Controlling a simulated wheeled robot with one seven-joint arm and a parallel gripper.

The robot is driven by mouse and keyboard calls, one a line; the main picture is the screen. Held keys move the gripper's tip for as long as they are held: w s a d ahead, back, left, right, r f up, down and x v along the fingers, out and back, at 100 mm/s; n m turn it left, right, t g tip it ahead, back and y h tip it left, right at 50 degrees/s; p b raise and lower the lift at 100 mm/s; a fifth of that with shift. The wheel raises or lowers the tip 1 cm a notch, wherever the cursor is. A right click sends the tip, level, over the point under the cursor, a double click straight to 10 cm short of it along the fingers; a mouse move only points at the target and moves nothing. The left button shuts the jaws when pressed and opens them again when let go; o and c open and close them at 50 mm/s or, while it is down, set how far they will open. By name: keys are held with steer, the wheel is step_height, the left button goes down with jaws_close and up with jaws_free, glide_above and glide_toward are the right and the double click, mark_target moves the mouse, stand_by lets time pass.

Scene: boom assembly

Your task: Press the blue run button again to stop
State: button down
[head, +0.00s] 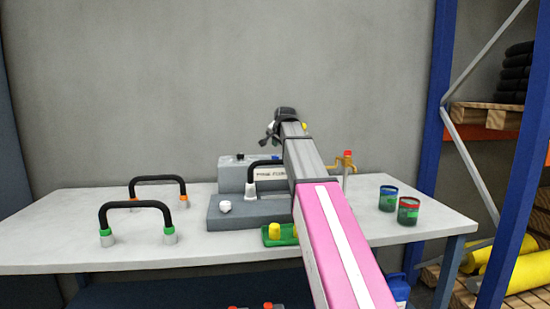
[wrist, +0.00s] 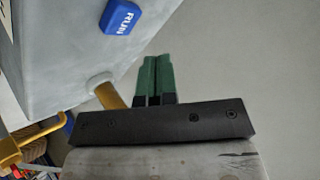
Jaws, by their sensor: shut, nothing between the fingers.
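The blue run button (wrist: 121,16), lettered RUN, sits on the pale grey face of the machine at the upper left of the wrist view. My gripper (wrist: 158,60) shows its two green fingers side by side, shut and empty. The fingers are to the right of and below the button in that view, apart from it. In the head view the grey machine (head: 231,175) stands on the table, partly covered by my pink and grey arm.
A yellow rod (wrist: 108,94) leaves the machine close to my fingers. On the table (head: 60,235) stand two black handles (head: 137,206), a green tray (head: 268,240), a yellow tap with a red top (head: 347,165), and two cups (head: 408,212). A blue rack post (head: 432,150) rises at right.

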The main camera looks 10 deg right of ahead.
steer(key=shift+r, duration=1.45)
